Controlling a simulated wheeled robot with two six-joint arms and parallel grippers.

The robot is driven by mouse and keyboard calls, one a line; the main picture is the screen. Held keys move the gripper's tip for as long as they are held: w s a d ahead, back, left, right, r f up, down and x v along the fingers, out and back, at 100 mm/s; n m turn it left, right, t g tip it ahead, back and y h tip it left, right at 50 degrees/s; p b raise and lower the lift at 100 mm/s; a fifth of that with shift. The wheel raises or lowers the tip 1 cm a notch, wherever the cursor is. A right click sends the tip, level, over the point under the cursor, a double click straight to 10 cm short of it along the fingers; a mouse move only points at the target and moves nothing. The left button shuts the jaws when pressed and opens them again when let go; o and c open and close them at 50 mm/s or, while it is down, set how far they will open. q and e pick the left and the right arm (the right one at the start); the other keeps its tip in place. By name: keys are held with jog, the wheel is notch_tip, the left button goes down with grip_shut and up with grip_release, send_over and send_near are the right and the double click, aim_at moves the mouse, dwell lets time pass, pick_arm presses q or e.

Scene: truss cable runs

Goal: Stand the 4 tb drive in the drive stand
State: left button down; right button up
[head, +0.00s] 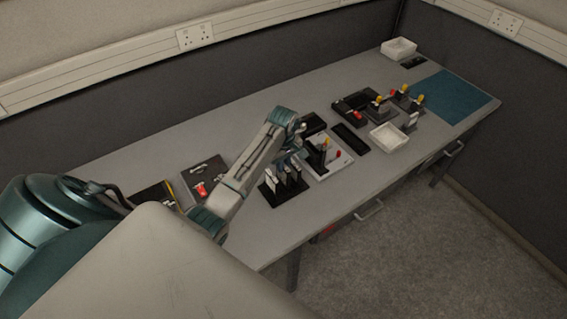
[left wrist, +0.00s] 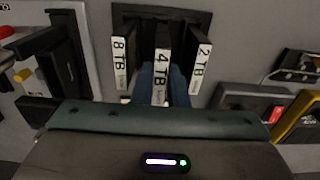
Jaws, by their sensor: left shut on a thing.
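The black drive stand (head: 268,195) is near the front edge of the table, with white-labelled drives upright at it. In the left wrist view, the 8 TB drive (left wrist: 120,62) is on the left and the 2 TB drive (left wrist: 201,66) on the right. The 4 TB drive (left wrist: 161,66) is between them, apart from both. My left gripper (left wrist: 164,84) is shut on the 4 TB drive, its blue fingers either side; it also shows in the head view (head: 293,158) above the stand. Whether the drive's lower end is fully seated is hidden. My right gripper is out of view.
A pale panel with red and yellow handled parts (head: 335,164) stands right of the stand. A dark plate with a red part (head: 203,180) lies to the left. White trays (head: 388,137) and a blue mat (head: 444,96) are farther right.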

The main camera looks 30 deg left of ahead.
pick_arm(q)
jog(key=shift+f, duration=0.1)
dwell(0.3)
jog(key=shift+f, duration=0.45)
jog(key=shift+f, duration=0.25)
jog(key=shift+f, duration=0.4)
dwell(0.4)
jog(key=c, duration=1)
grip_release()
jog(key=shift+c, duration=0.2)
jog(key=shift+r, duration=0.1)
jog(key=shift+r, duration=3.65)
